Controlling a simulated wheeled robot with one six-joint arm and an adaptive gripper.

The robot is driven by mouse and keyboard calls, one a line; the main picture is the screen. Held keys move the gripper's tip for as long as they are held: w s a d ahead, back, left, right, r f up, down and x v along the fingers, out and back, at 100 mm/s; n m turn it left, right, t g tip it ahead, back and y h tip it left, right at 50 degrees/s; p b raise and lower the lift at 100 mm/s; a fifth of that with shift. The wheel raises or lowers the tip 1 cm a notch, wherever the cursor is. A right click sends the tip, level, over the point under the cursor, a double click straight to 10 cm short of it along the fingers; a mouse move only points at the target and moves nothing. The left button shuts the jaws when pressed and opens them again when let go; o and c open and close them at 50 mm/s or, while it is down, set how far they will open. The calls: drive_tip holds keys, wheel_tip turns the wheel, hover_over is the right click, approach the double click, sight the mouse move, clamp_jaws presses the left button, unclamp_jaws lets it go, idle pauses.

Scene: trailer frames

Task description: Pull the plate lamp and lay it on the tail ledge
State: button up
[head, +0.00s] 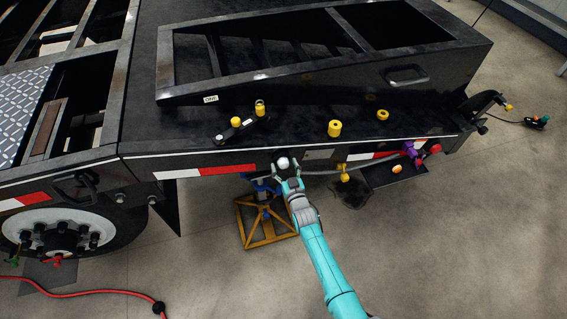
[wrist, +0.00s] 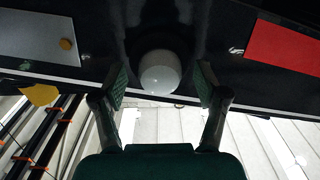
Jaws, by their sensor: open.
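The plate lamp, a small white dome (head: 283,162), sits in the black rear edge of the trailer. In the wrist view the lamp (wrist: 159,73) shows in the middle, in a dark recess. My gripper (head: 287,173) is open in front of it. In the wrist view my gripper (wrist: 160,84) has one finger on each side of the lamp, with gaps showing between. The tail ledge looks to be the flat black strip (head: 290,131) just above that edge.
On the ledge stand a black part with yellow caps (head: 242,125), a yellow cylinder (head: 334,129) and a smaller yellow piece (head: 382,115). Bare ledge lies between them. A yellow stand (head: 265,233) is below. A dark tray (head: 410,175) and purple fitting (head: 410,149) are to the right.

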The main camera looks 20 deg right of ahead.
sight(285, 167)
clamp_jaws()
drive_tip(key=shift+s, duration=3)
